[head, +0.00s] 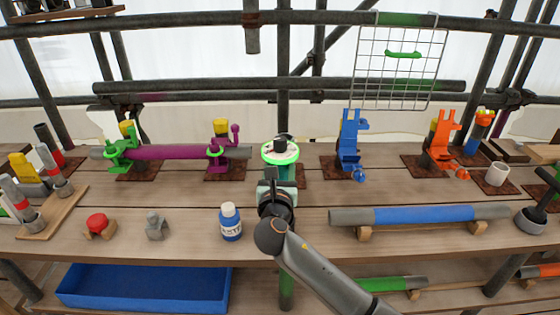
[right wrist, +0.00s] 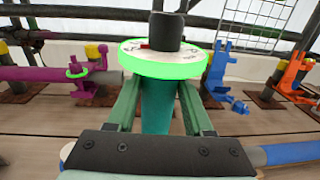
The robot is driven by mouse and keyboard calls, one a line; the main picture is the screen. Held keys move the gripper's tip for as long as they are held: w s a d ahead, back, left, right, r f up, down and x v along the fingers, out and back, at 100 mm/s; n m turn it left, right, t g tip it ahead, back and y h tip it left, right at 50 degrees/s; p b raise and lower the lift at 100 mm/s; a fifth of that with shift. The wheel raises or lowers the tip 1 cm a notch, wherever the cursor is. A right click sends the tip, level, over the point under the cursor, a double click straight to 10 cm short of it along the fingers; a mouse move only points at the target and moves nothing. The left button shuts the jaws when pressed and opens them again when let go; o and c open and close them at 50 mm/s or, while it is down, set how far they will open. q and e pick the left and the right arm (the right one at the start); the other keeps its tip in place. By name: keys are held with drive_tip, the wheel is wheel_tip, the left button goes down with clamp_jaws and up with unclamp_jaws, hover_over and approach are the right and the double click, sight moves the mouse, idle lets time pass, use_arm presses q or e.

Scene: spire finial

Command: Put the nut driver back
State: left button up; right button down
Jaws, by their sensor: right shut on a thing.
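My right gripper (right wrist: 158,110) is shut on a teal upright tool (right wrist: 157,103), which looks like the nut driver. It has a white disc with a bright green rim (right wrist: 163,60) and a dark cylinder (right wrist: 166,32) on top. In the head view the disc (head: 280,152) shows just beyond my right gripper (head: 272,183), over the middle of the bench. The tool looks about upright. Its lower end is hidden by the gripper, so I cannot tell whether it touches the bench. My left gripper is not in view.
A dark pad (head: 300,175) lies behind the gripper. A purple pipe in clamps (head: 175,152) is left, blue (head: 350,145) and orange (head: 440,140) fixtures right. A white bottle (head: 230,222) and a blue-banded pipe (head: 420,215) flank my arm. A blue tray (head: 145,290) sits below.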

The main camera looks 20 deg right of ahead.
drive_tip(key=shift+f+b, duration=1.45)
drive_tip(key=shift+f, duration=1)
drive_tip(key=shift+c, duration=1.1)
unclamp_jaws()
drive_tip(key=shift+f, duration=0.1)
drive_tip(key=shift+o, duration=0.6)
drive_tip(key=shift+f, duration=0.3)
drive_tip(key=shift+o, duration=0.5)
drive_tip(key=shift+r, duration=0.1)
drive_tip(key=shift+f, duration=0.55)
drive_tip(key=shift+s, duration=0.1)
